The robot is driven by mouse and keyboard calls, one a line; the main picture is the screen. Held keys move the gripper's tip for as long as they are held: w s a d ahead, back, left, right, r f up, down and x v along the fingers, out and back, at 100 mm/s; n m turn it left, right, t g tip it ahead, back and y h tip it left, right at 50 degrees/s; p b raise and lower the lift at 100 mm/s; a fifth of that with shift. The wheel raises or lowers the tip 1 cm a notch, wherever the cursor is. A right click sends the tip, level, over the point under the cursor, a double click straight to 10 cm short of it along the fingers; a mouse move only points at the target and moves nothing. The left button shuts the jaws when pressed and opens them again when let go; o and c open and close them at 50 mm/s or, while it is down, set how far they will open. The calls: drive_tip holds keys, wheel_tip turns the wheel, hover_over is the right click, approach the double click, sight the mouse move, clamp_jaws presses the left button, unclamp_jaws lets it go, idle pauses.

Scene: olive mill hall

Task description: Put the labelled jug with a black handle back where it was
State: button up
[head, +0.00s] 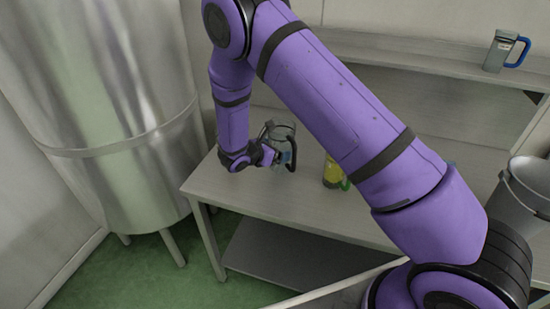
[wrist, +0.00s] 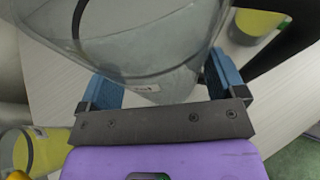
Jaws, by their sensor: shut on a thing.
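The clear grey jug with a black handle (head: 283,132) is at the left part of the table in the head view. My gripper (head: 269,155) is shut on its side. In the wrist view the jug (wrist: 140,45) fills the top, between my gripper's blue finger pads (wrist: 165,85). A small white label shows on its wall. The black handle is on the jug's right side in the head view. I cannot tell whether the jug's base touches the table. The fingertips are partly hidden by the jug.
The table (head: 225,185) has free room at its left front. A yellow jug with a green handle (head: 331,172) stands to the right, partly behind my arm. A blue-handled jug (head: 498,50) is on the raised shelf (head: 400,55). A grey bucket (head: 522,190) is at right, a steel tank (head: 105,110) at left.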

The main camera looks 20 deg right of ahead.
drive_tip(key=shift+w+f, duration=0.1)
drive_tip(key=shift+f, duration=1.6)
drive_tip(key=shift+f, duration=0.2)
drive_tip(key=o, duration=1.1)
drive_tip(key=shift+r, duration=0.1)
drive_tip(key=shift+a+r, duration=0.15)
drive_tip(key=shift+a, duration=0.1)
drive_tip(key=v, duration=1.1)
drive_tip(key=shift+s+a+r, duration=0.1)
drive_tip(key=shift+s+a, duration=0.05)
drive_tip(key=shift+s, duration=0.15)
